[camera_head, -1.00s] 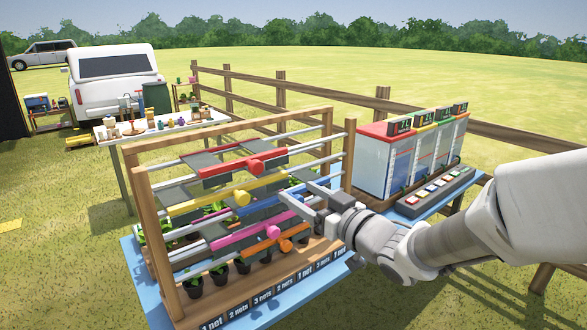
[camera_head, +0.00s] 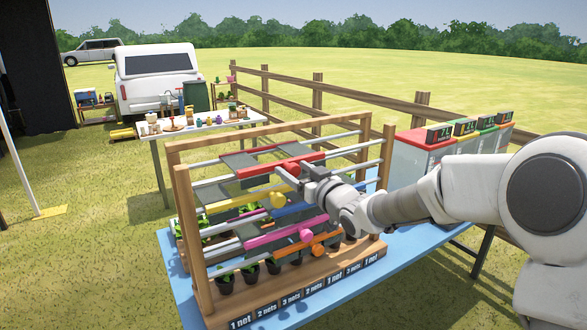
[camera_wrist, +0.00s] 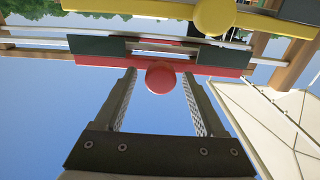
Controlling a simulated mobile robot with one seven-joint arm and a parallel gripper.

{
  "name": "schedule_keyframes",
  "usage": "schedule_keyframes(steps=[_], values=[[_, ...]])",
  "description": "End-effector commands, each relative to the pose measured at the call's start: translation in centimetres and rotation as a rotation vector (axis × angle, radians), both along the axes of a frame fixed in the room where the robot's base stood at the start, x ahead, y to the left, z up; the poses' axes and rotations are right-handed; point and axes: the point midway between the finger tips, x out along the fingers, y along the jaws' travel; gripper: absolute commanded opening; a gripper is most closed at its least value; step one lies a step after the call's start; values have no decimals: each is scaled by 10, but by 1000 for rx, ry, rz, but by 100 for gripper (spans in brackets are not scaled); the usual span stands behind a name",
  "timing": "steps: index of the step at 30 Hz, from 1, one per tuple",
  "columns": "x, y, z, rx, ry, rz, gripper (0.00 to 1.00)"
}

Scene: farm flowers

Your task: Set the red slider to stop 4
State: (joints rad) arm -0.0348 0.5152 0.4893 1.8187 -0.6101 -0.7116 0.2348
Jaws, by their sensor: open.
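The red slider (camera_head: 254,174) is a red bar with a round red knob (camera_head: 291,169) on the top rail of a wooden frame (camera_head: 186,245), about midway along it. My gripper (camera_head: 297,179) is open at the front of this slider. In the wrist view the red knob (camera_wrist: 160,77) sits between my two fingertips (camera_wrist: 158,76), with a gap on each side. The red bar (camera_wrist: 225,72) runs across just beyond them. I see no stop marks for the red rail that I can read.
Yellow (camera_head: 232,206), blue (camera_head: 293,210), pink (camera_head: 275,238) and orange (camera_head: 328,236) sliders lie on rails below. Potted plants stand under them, behind a strip of net labels. The frame is on a blue table (camera_head: 415,243). Cabinets with displays (camera_head: 412,160) stand at the right.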

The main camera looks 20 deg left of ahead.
Motion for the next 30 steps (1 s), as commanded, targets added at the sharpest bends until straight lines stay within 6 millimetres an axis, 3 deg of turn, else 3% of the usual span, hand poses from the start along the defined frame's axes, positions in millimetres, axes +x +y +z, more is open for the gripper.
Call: schedule_keyframes(steps=[13, 24, 25, 30], values=[[5, 7, 0, 0, 0, 0, 70], [5, 7, 0, 0, 0, 0, 4], [5, 7, 0, 0, 0, 0, 0], [5, 7, 0, 0, 0, 1, 0]])
